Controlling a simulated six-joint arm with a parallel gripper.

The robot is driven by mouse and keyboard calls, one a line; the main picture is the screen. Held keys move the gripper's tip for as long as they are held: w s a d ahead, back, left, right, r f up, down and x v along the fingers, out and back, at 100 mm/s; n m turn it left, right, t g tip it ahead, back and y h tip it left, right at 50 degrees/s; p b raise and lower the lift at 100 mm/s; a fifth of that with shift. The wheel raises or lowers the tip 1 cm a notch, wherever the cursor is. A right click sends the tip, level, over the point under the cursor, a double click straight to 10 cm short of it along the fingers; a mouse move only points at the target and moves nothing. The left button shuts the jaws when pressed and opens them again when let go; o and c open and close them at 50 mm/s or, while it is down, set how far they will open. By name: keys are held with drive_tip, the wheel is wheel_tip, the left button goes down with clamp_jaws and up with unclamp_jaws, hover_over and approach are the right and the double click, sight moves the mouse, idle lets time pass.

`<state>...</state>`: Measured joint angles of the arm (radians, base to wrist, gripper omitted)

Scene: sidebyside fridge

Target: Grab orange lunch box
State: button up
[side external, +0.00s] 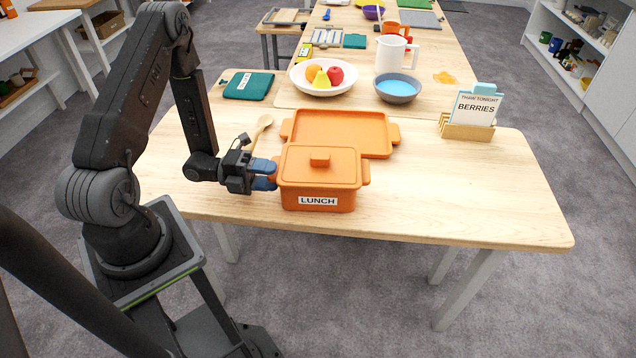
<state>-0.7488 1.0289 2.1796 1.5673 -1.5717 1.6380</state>
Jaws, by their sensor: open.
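The orange lunch box (318,182) sits upright near the front edge of the wooden table. It has a lid with a knob on top, side handles and a white label reading LUNCH. My gripper (268,174) is at the left side of the box, with its blue fingertips beside the left handle. The gripper is open. I cannot tell whether the fingers straddle the handle or touch it, as the handle is partly hidden behind them.
An orange tray (345,128) lies right behind the box, and a wooden spoon (260,128) lies behind my gripper. A fruit bowl (322,88), a blue-filled bowl (398,98) and a white pitcher (391,58) stand farther back. A card holder (467,130) is at right. The front right tabletop is clear.

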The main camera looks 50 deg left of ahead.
clamp_jaws()
idle(0.3)
idle(0.3)
